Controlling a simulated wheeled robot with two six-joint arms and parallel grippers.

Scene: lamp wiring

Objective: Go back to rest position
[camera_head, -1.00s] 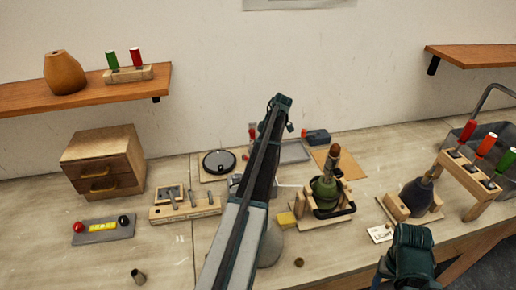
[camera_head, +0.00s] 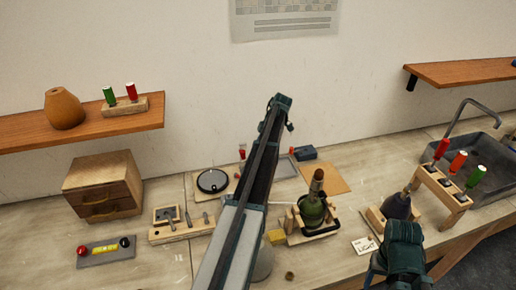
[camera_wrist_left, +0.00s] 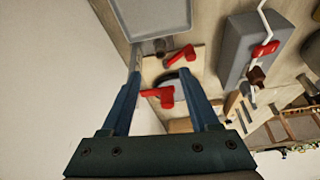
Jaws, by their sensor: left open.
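My left arm reaches up from the bottom middle of the head view. Its gripper (camera_head: 278,108) is raised in front of the wall and workbench, with its fingers hard to make out there. In the left wrist view the two fingers (camera_wrist_left: 163,78) are spread apart with nothing held. Red-handled clamps (camera_wrist_left: 162,95) appear between and beyond them, apart from the fingers as far as I can tell. A dark part of my right arm (camera_head: 404,252) shows at lower right; its jaws cannot be made out.
A green bottle lamp (camera_head: 312,212) stands in a wooden fixture on the bench. A wooden drawer box (camera_head: 103,187), a switch panel (camera_head: 105,251) and a screwdriver rack (camera_head: 447,187) stand around. Shelves (camera_head: 80,128) hang on the wall. Bare bench lies at front left.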

